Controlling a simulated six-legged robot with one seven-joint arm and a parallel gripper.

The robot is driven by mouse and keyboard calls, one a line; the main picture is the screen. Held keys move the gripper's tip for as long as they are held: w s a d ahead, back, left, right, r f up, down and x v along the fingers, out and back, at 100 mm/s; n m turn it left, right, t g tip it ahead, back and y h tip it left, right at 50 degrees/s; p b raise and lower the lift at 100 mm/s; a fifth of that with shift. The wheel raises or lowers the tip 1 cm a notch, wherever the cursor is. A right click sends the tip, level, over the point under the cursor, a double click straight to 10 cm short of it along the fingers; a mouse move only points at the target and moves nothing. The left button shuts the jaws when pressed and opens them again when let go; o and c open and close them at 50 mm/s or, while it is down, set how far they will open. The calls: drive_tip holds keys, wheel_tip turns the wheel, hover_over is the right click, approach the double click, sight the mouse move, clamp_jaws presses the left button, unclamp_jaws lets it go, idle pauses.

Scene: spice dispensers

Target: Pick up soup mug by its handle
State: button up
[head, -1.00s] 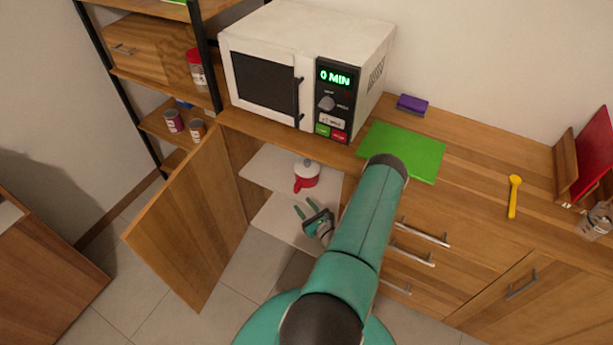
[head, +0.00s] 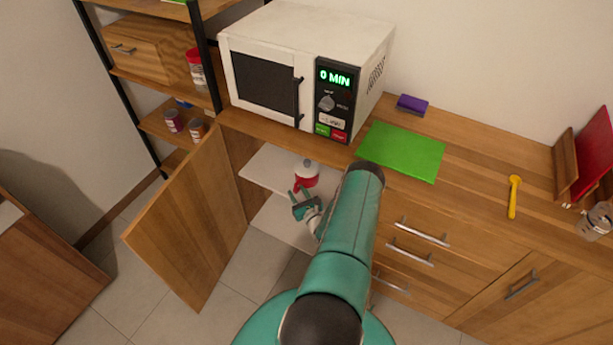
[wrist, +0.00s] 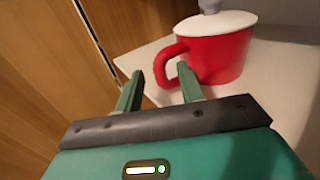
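The soup mug (wrist: 218,58) is red with a white lid and a grey knob. It stands upright on a white shelf inside the open cabinet, and it also shows in the head view (head: 307,178). Its red handle (wrist: 166,62) points left and toward my gripper. My gripper (wrist: 160,82) is open, with one green finger left of the handle and the other at its right, close to the mug. The handle's lower end lies near the gap between the fingertips. I cannot tell whether a finger touches it. In the head view my gripper (head: 303,194) is just in front of the mug.
The open cabinet door (head: 185,220) stands to the left of my gripper. A white upper shelf (head: 262,165) and a lower one (head: 280,222) fill the cabinet. The microwave (head: 300,70) and a green board (head: 402,152) sit on the counter above.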

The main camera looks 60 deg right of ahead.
sight(296, 187)
drive_tip(key=shift+x, duration=1.35)
clamp_jaws()
drive_tip(key=shift+r, duration=0.1)
drive_tip(key=shift+r, duration=0.8)
drive_tip(key=w+a+r, duration=0.2)
drive_tip(key=a+r, duration=0.9)
drive_tip(key=a, duration=0.2)
drive_tip(key=shift+w+a+r, duration=0.15)
drive_tip(key=shift+w+a, duration=0.15)
drive_tip(key=shift+a, duration=0.1)
